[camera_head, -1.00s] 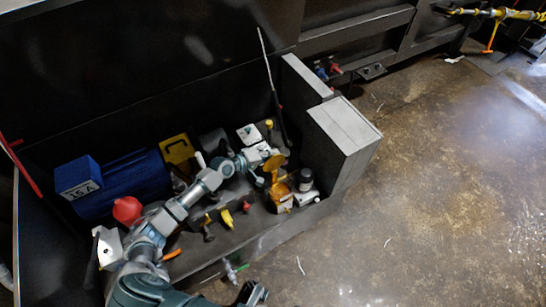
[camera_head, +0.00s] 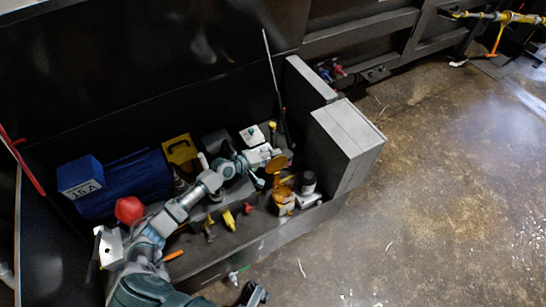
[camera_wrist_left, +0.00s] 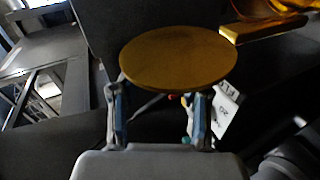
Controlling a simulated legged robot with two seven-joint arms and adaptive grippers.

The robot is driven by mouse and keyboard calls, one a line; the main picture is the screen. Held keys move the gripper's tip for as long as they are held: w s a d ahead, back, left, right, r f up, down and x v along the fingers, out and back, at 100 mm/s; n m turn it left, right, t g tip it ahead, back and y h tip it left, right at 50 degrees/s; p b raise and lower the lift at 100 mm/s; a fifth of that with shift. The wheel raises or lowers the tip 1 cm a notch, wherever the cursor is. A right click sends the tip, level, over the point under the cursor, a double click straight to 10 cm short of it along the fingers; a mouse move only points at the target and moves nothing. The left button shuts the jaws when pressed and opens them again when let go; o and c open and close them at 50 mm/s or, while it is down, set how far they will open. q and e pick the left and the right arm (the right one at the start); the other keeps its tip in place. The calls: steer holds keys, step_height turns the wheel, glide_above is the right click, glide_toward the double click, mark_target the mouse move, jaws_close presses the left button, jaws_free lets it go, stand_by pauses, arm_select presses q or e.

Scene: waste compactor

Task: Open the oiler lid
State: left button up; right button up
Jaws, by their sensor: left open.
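The oiler (camera_head: 284,195) is a small orange-yellow cup on the dark ledge in front of the grey box in the head view. Its round orange lid (camera_head: 277,164) stands raised and tilted above the cup. In the left wrist view the lid (camera_wrist_left: 180,58) is a flat brown-yellow disc just beyond the fingers. My left gripper (camera_head: 276,153) is at the upper side of the lid. Its two fingers (camera_wrist_left: 159,92) are spread apart with nothing between them; I cannot tell whether they touch the lid. A dark part at the bottom may be my right gripper (camera_head: 254,293).
A blue motor (camera_head: 130,185), a red knob (camera_head: 129,210) and a yellow block (camera_head: 179,152) stand left of my arm. A grey box (camera_head: 348,140) rises right of the oiler. A dark-topped jar (camera_head: 308,183) stands close beside it. The floor at right is open.

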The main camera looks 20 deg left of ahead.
arm_select(q)
steer(key=v, duration=1.1)
steer(key=shift+a, duration=0.25)
steer(key=s+d+f+m+g+y, duration=0.1)
steer(key=s+d+f+m+g, duration=0.25)
steer(key=s+d+f, duration=0.35)
steer(key=s+d+f+m+g, duration=0.2)
steer(key=s+d+f+m, duration=0.35)
steer(key=s, duration=0.35)
steer(key=s+a+f+m+g+y, duration=0.1)
steer(key=s+g+y, duration=0.15)
steer(key=s, duration=0.65)
steer(key=s+a+f+m+g+y, duration=0.15)
steer(key=s+y, duration=0.25)
steer(key=s, duration=0.4)
steer(key=s+f+p, duration=0.3)
steer(key=f+p, duration=0.5)
steer(key=f, duration=1.1)
steer(key=shift+a+f, duration=0.2)
arm_select(e)
steer(key=s+f, duration=0.2)
steer(key=f, duration=0.8)
steer(key=s+f+g, duration=0.1)
steer(key=s+f, duration=0.2)
steer(key=f, duration=0.7)
steer(key=shift+d+g, duration=0.3)
steer(key=shift+d, duration=0.1)
